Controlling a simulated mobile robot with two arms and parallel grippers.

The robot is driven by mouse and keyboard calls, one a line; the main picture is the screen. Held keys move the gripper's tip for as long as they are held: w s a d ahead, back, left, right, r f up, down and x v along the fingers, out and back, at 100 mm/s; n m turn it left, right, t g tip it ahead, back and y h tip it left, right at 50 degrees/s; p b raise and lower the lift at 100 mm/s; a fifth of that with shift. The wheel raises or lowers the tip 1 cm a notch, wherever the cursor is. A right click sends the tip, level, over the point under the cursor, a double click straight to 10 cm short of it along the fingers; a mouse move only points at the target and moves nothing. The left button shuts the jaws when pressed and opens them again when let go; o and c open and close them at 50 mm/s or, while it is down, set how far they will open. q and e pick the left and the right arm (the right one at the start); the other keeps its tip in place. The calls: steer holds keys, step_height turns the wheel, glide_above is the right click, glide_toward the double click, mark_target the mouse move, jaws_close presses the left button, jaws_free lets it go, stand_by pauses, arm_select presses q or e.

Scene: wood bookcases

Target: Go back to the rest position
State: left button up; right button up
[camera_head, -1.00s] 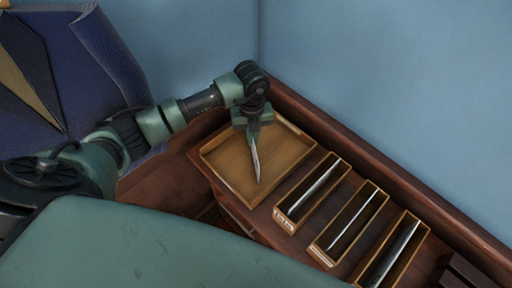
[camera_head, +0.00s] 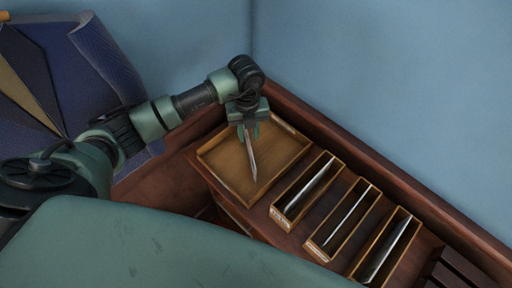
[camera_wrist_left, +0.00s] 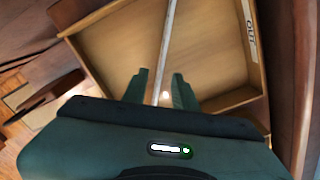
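My left gripper (camera_head: 250,133) is low over the shallow wooden tray (camera_head: 222,166), pointing down. In the left wrist view its two fingers (camera_wrist_left: 166,92) are apart, with a gap between them. A thin, pale, edge-on item (camera_head: 253,164) runs out from between the fingers across the tray. It also shows in the left wrist view (camera_wrist_left: 168,35), closer to the left finger. I cannot tell whether it touches that finger. The tray also shows in the left wrist view (camera_wrist_left: 100,20), with a white label on its wall. My right gripper is out of view.
Three narrow wooden boxes (camera_head: 283,219), each holding a thin upright item, stand in a row right of the tray on the dark wood surface (camera_head: 262,224). A dark slatted object (camera_head: 462,270) is at lower right. Blue walls rise behind.

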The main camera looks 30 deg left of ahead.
arm_select(q)
step_height(320, 180, up, 5)
steer(key=p, duration=0.2)
steer(key=shift+r+p, duration=0.2)
steer(key=shift+p, duration=0.2)
steer(key=shift+f, duration=0.1)
